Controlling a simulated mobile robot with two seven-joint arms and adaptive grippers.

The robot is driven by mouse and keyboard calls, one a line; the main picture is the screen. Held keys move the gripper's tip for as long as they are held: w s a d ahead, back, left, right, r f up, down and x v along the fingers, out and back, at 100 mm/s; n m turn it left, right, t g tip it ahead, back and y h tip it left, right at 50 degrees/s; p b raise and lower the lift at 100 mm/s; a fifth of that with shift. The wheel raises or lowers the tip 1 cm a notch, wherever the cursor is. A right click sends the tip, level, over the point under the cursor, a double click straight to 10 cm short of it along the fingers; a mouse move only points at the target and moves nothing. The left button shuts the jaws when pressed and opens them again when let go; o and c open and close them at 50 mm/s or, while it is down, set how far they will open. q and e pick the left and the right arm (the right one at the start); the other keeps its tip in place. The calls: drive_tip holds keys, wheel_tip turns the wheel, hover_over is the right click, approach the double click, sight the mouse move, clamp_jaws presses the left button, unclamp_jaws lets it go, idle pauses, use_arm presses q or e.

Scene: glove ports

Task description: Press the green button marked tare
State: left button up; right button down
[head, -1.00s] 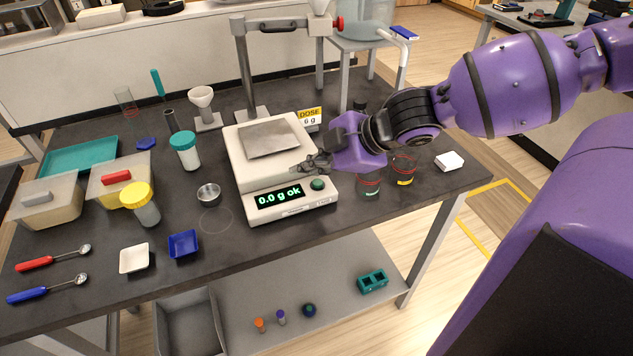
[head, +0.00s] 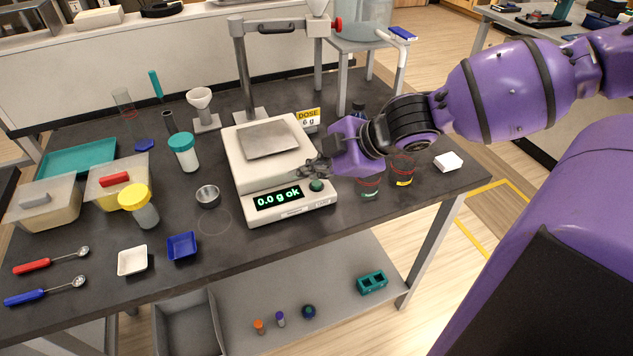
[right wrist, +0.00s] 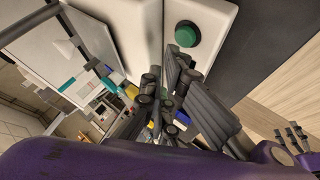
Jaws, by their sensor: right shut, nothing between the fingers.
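The white balance (head: 262,180) stands on the dark table, its display (head: 279,198) reading "0.0 g ok" in green. The green button (head: 316,185) is at the right of the display on the balance's front panel. It also shows in the right wrist view (right wrist: 187,34), round and uncovered; a marking on it is not legible. My right gripper (head: 303,172) is shut and empty, its fingertips over the balance just behind and left of the button. In the right wrist view the fingers (right wrist: 160,100) show below the button, apart from it in the picture. My left gripper is not in view.
A metal stand (head: 245,75) rises behind the balance. Beakers with coloured marks (head: 402,172) stand below and right of my right gripper. A small steel cup (head: 208,196) is left of the balance. The table in front of the balance is clear.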

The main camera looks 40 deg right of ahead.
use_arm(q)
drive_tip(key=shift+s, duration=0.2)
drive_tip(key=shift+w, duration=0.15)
use_arm(e)
drive_tip(key=shift+f, duration=0.15)
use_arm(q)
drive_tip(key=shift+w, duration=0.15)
use_arm(e)
drive_tip(key=shift+f, duration=0.3)
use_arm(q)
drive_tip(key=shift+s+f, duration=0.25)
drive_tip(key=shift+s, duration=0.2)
use_arm(e)
drive_tip(key=shift+f, duration=0.4)
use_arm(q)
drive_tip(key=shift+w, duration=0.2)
use_arm(e)
drive_tip(key=shift+r, duration=0.85)
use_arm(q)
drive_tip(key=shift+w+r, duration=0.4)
